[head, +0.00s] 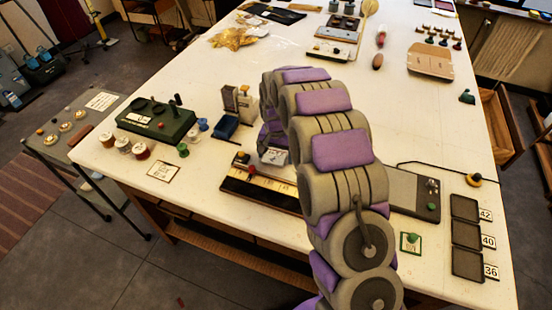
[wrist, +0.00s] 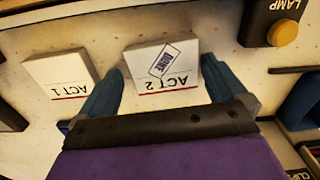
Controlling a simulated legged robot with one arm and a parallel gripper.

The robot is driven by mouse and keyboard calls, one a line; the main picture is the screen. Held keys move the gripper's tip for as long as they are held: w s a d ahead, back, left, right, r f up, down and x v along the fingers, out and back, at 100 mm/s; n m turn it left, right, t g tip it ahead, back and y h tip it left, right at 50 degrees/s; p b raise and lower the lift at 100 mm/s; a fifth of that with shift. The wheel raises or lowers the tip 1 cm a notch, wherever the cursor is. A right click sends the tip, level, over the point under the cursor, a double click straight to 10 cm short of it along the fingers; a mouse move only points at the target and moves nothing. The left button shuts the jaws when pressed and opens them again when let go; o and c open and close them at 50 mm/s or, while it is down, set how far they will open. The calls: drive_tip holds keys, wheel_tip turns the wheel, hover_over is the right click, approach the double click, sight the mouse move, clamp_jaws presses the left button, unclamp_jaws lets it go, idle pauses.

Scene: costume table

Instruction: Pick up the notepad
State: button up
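In the wrist view, a white notepad (wrist: 190,66) marked "ACT 2", with a blue-framed stamp on it, lies on the pale tabletop (wrist: 110,28). A second white pad (wrist: 60,72) marked "ACT 1" lies to its left. My gripper (wrist: 163,64) is open, with one dark blue finger on each side of the "ACT 2" pad. The fingertips look close to its edges; I cannot tell whether they touch it. In the head view my arm hides most of the gripper's area, and I cannot clearly make out the pads there.
In the wrist view a dark box (wrist: 258,20) with a yellow button, labelled "LAMP", is at upper right. In the head view, a dark tray (head: 262,188) with pale strips lies left of my arm, and a green case (head: 155,122) stands farther left.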

drive_tip(key=shift+a, duration=0.55)
drive_tip(key=c, duration=0.6)
drive_tip(key=shift+d, duration=0.4)
drive_tip(key=c, duration=0.4)
drive_tip(key=shift+o, duration=0.2)
drive_tip(key=shift+r, duration=0.1)
